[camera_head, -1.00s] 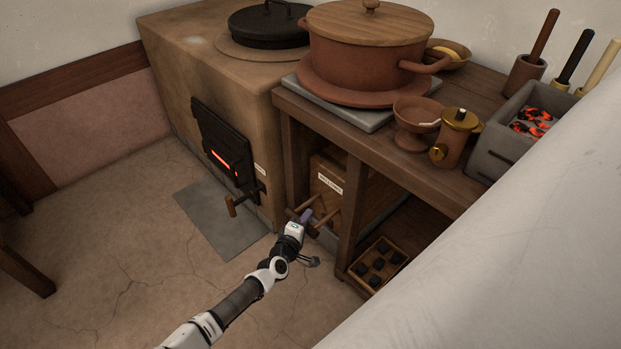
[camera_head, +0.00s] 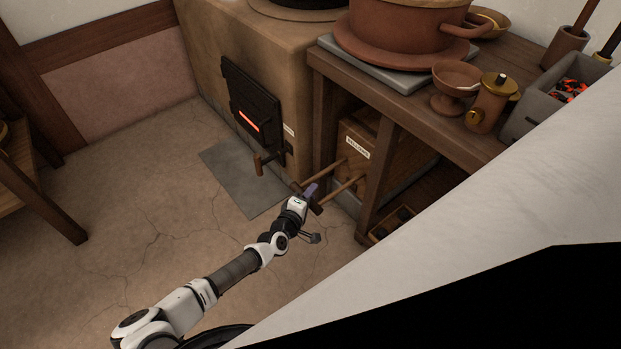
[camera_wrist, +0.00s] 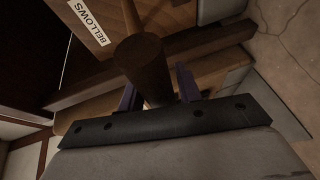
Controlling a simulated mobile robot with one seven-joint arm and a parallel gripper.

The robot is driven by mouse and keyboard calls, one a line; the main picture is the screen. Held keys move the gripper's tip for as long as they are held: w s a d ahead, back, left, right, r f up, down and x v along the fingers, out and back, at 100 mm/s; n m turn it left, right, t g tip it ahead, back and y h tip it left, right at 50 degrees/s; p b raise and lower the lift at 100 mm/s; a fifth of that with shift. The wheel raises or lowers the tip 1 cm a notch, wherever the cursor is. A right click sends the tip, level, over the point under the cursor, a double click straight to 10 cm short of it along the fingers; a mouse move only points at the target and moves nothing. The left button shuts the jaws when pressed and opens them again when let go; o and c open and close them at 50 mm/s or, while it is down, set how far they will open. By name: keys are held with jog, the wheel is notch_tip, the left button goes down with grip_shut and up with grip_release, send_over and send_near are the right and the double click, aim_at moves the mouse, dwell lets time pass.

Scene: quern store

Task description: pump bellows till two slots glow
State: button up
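The bellows (camera_head: 368,150) is a wooden box labelled BELLOWS under the counter. Two wooden rods run out from its front to a dark crossbar handle (camera_head: 296,187). My gripper (camera_head: 312,192) is at this handle. In the wrist view, the handle (camera_wrist: 143,68) lies between my two purple fingers (camera_wrist: 158,92), which appear closed on it. The label shows there too. The black stove door (camera_head: 251,100) has one orange glowing slot (camera_head: 249,121). No second glowing slot can be made out. A wooden-handled latch hangs at the door's lower edge.
The clay stove (camera_head: 210,55) stands left of the wooden counter (camera_head: 410,103), which carries a big pot (camera_head: 405,28), a cup and a jar. A counter leg (camera_head: 377,185) stands right of the bellows. A grey floor plate (camera_head: 240,180) lies before the stove. Open floor is at left.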

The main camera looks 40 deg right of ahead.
jog(key=p+v, duration=0.2)
jog(key=v, duration=1.2)
jog(key=shift+w+r, duration=0.1)
